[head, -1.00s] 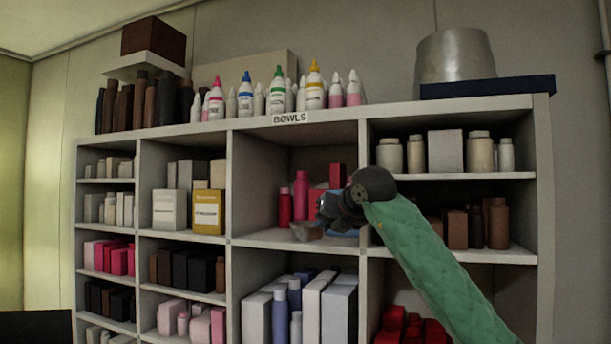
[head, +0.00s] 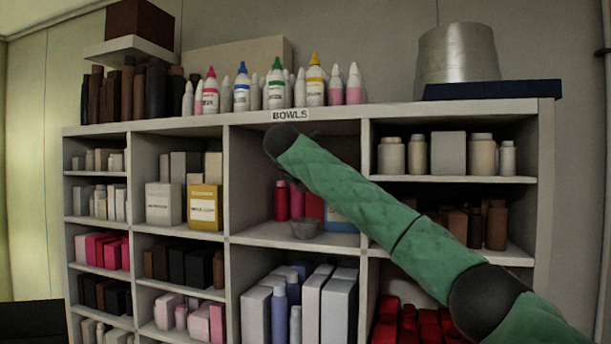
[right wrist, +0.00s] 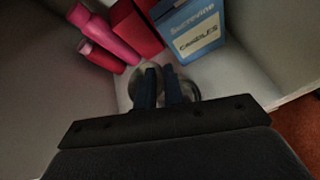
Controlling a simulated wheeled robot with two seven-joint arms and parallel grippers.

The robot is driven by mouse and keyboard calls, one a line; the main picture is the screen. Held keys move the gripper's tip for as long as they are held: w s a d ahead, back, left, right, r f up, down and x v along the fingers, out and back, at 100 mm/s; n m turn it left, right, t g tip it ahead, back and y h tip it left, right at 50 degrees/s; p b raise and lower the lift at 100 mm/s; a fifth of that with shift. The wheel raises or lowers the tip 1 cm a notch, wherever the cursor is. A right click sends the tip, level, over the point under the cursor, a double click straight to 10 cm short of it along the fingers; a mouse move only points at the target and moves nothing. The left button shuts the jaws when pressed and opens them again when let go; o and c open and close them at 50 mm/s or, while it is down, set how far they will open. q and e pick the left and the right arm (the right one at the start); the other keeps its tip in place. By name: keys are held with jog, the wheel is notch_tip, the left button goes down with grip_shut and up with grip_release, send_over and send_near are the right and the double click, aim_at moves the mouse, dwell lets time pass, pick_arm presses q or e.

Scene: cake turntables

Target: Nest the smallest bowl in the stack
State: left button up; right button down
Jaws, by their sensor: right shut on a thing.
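My left gripper is not in view.
Pink bottles (right wrist: 107,38), a red box (right wrist: 136,28) and a blue box (right wrist: 188,30) stand behind the bowl. Compartment walls flank it, and the shelf front edge (head: 290,244) is close. Squeeze bottles (head: 276,90) stand on top of the unit.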

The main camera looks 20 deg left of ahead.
jog(key=shift+w+d+f, duration=0.15)
jog(key=shift+f, duration=0.25)
jog(key=shift+f+p, duration=0.3)
jog(key=shift+f, duration=3.35)
jog(key=c, duration=1.4)
grip_release()
jog(key=shift+c, duration=0.2)
jog(key=shift+r+b, duration=0.5)
jog(key=shift+r, duration=3)
